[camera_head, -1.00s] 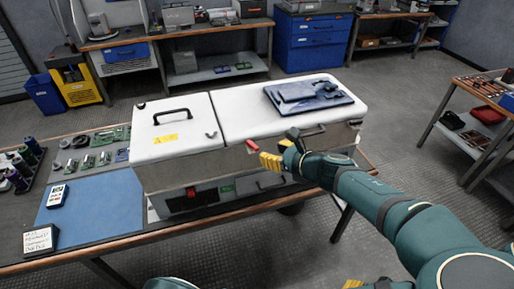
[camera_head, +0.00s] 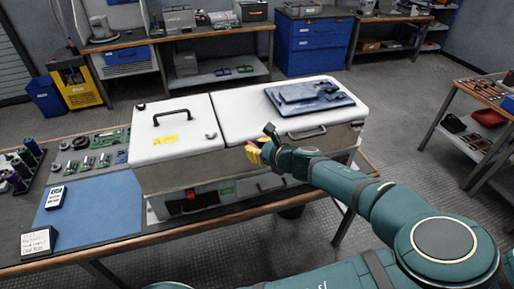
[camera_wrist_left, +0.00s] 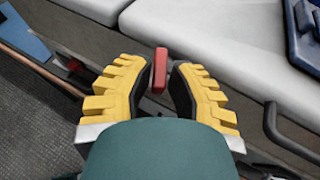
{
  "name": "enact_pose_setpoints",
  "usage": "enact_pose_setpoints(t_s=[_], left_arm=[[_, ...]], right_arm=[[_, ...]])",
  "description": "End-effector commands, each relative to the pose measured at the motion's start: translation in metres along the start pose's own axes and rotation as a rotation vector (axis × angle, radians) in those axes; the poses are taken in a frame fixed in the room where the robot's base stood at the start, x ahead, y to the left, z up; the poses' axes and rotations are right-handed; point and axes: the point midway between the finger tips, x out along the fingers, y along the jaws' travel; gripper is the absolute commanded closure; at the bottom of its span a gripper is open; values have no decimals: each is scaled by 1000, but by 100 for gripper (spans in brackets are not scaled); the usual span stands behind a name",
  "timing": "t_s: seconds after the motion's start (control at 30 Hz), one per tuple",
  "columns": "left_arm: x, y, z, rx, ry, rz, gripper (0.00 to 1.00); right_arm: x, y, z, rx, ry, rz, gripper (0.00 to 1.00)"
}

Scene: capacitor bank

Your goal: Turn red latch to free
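The red latch (camera_wrist_left: 159,70) is a small upright red bar on the front of the white-topped grey cabinet (camera_head: 180,175). In the left wrist view it stands between the two yellow, ridged fingers of my left gripper (camera_wrist_left: 163,75). The fingers are open, with a narrow gap visible on each side of the latch. In the head view my left gripper (camera_head: 255,153) is at the cabinet's front near the seam between its lids, and its fingers hide the latch. My right gripper is not in view.
A black handle (camera_head: 171,117) stands on the left lid. A dark blue case (camera_head: 308,96) lies on the right lid, and a front bar handle (camera_head: 306,133) is close to my gripper. A blue mat (camera_head: 95,208) is left of the cabinet.

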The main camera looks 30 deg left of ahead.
Motion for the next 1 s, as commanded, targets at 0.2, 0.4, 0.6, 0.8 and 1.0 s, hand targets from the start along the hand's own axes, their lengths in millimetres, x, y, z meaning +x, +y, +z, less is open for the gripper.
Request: enact_pose_setpoints(t_s=[0.2,0.4,0.6,0.8,1.0], left_arm=[[0,0,0,0,0,0,100],[0,0,0,-2,0,4,100],[-1,-1,2,-18,2,46,100],[-1,-4,5,-65,4,156,100],[0,-7,5,-131,5,313,100]], right_arm=[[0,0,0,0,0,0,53],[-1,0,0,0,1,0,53],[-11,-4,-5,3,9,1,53],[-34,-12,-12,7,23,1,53],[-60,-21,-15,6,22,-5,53]])
